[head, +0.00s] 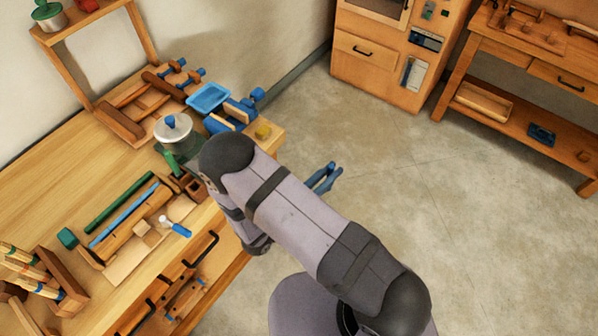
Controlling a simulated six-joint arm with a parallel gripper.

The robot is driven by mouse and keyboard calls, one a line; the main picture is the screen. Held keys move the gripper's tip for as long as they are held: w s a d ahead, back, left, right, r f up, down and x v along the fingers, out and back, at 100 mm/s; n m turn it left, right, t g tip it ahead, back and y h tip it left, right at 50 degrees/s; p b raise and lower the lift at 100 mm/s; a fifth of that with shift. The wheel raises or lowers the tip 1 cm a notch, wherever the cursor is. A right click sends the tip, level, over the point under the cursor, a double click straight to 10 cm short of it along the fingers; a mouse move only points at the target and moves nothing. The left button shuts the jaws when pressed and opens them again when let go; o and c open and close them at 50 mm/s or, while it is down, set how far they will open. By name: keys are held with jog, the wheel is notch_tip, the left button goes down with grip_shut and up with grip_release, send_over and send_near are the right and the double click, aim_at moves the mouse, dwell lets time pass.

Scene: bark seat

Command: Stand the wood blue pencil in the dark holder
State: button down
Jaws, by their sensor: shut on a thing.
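My arm folds across the middle of the head view, and its forearm runs down behind the upper arm. I cannot make out my gripper or anything in it; the arm covers that area. A long thin blue rod (124,216) lies on the bench among wooden pieces, left of my arm; I cannot tell whether it is the blue pencil. A small dark brown box with openings (196,189) stands near the bench edge, just left of my elbow and partly covered. It may be the dark holder, but I cannot be sure.
The wooden bench (52,165) also holds a lidded pot (173,129), a blue tray (208,98), a green rod (119,203) and a rack of handled tools (62,283). A blue two-pronged thing (323,178) shows beside my arm. The floor (440,200) to the right is clear.

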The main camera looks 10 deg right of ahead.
jog(key=w+a+r+n+t+y, duration=0.4)
jog(key=w+a+r, duration=0.1)
jog(key=w, duration=0.4)
jog(key=w+a+r+n+t+y, duration=0.25)
jog(key=w+a+n+y, duration=0.25)
jog(key=a+y, duration=0.45)
jog(key=s+a+n+g+y, duration=0.2)
jog(key=s+a+n+y, duration=0.4)
jog(key=a, duration=0.5)
jog(key=s+a+n+g+y, duration=0.1)
jog(key=a+n+g+y, duration=0.3)
jog(key=a+y, duration=0.55)
notch_tip(320, 180, down, 10)
jog(key=a+t+h+b, duration=0.1)
jog(key=b, duration=0.5)
jog(key=shift+s+a+n+h, duration=0.15)
jog(key=shift+a+n+h, duration=0.15)
jog(key=shift+a+h, duration=0.1)
jog(key=shift+d+f+t+b, duration=0.1)
jog(key=shift+f+t+b, duration=0.15)
jog(key=shift+f+b, duration=0.35)
jog(key=c, duration=1.4)
grip_release()
jog(key=shift+r, duration=0.15)
